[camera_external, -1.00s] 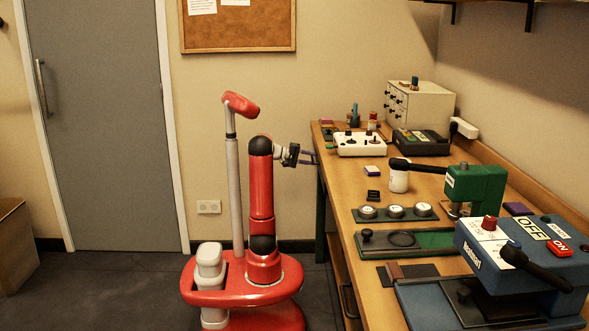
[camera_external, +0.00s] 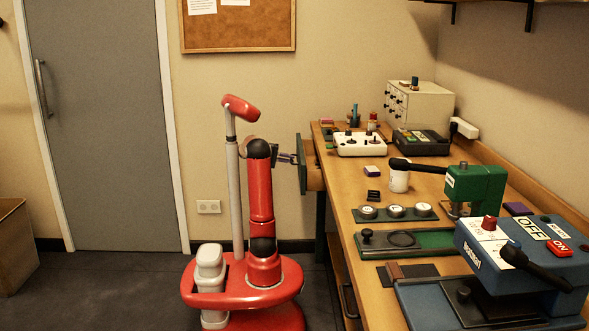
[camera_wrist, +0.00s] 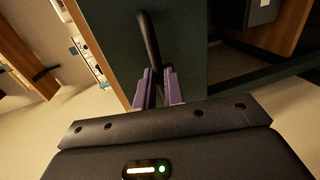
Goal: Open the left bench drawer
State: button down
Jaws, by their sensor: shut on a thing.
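The left bench drawer (camera_external: 302,163) is at the far left end of the workbench in the external view. Its dark green front stands out from the bench, with part of its wooden side showing behind it. My gripper (camera_external: 297,158) is at the drawer front. In the wrist view the drawer front (camera_wrist: 185,40) fills the upper middle. Its dark bar handle (camera_wrist: 150,40) runs down between the purple fingers of my gripper (camera_wrist: 159,88), which are shut on it. The inside of the drawer is hidden in the external view.
The wooden bench top (camera_external: 345,195) carries a white control box (camera_external: 360,145), a green press (camera_external: 475,185) and a blue machine (camera_external: 520,260). A grey door (camera_external: 100,120) is at left. The floor (camera_external: 120,285) left of my base is clear.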

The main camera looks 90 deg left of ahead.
jog(key=v, duration=0.2)
jog(key=f+v, duration=0.1)
jog(key=v, duration=0.1)
jog(key=shift+s+r, duration=0.1)
jog(key=shift+s, duration=0.15)
jog(key=c, duration=1.5)
grip_release()
notch_tip(320, 180, up, 8)
jog(key=s+p, duration=0.2)
jog(key=p, duration=0.3)
jog(key=shift+s+f+p, duration=0.2)
jog(key=shift+s+p, duration=0.15)
jog(key=shift+s, duration=0.05)
